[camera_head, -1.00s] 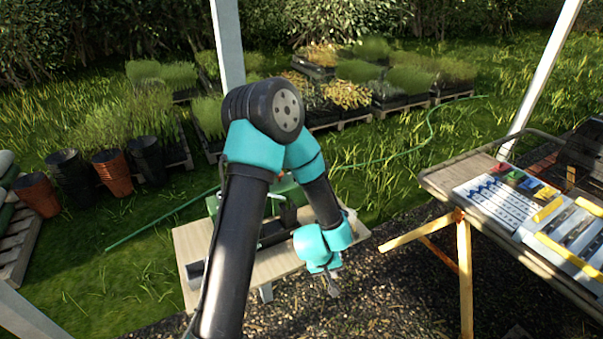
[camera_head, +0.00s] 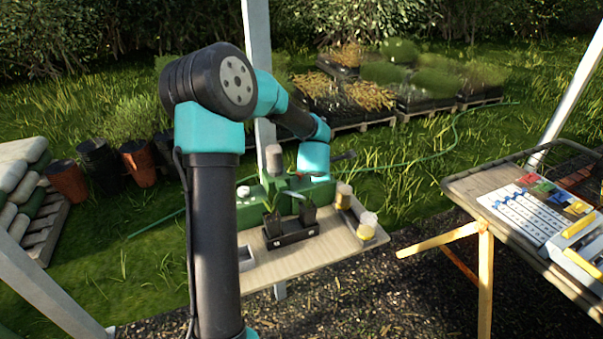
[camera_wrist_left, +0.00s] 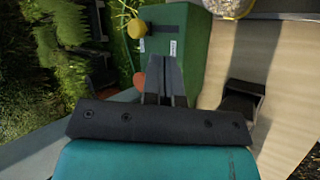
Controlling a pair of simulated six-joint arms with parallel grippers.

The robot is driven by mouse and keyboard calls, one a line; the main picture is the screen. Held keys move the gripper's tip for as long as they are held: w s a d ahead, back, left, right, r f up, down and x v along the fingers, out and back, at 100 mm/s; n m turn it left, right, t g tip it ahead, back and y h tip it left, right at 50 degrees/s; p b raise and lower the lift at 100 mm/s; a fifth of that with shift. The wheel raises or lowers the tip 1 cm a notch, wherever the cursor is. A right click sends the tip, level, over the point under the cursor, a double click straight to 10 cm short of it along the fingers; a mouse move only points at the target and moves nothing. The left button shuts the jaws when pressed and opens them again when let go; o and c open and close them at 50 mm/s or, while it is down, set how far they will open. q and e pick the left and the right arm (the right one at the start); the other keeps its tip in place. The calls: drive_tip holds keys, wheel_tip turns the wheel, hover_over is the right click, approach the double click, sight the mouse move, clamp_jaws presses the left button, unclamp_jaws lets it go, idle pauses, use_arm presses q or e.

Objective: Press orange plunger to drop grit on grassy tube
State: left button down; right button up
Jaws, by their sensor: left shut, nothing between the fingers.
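The green dispenser box (camera_head: 322,194) stands on the wooden bench (camera_head: 335,250); its face (camera_wrist_left: 195,70) also shows in the left wrist view. My left gripper (camera_wrist_left: 166,62) is shut and empty, its fingers over the green box. In the wrist view an orange-red round knob (camera_wrist_left: 139,79) shows left of the fingers, partly hidden; a yellow knob (camera_wrist_left: 137,29) is farther up. Contact cannot be told. Dark tubes with green shoots (camera_head: 272,224) stand in a black rack (camera_head: 291,236) before the box.
A grey cylinder (camera_head: 273,159) rises behind the rack. Two yellowish jars (camera_head: 343,196) (camera_head: 367,226) stand at the bench's right. Another table (camera_head: 500,230) with trays is at the right. My arm hides the bench's left part.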

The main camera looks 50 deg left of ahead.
use_arm(q)
drive_tip(key=a+r+n+g+y, duration=0.1)
drive_tip(key=a+r+n+y, duration=0.1)
drive_tip(key=a+r+n, duration=0.5)
drive_tip(key=shift+s+a+r+n, duration=0.4)
drive_tip(key=shift+a+n, duration=0.2)
drive_tip(key=shift+a, duration=0.45)
drive_tip(key=shift+f, duration=0.15)
drive_tip(key=shift+f, duration=4.35)
drive_tip(key=shift+f, duration=1.2)
drive_tip(key=shift+r, duration=1.2)
drive_tip(key=shift+r, duration=0.1)
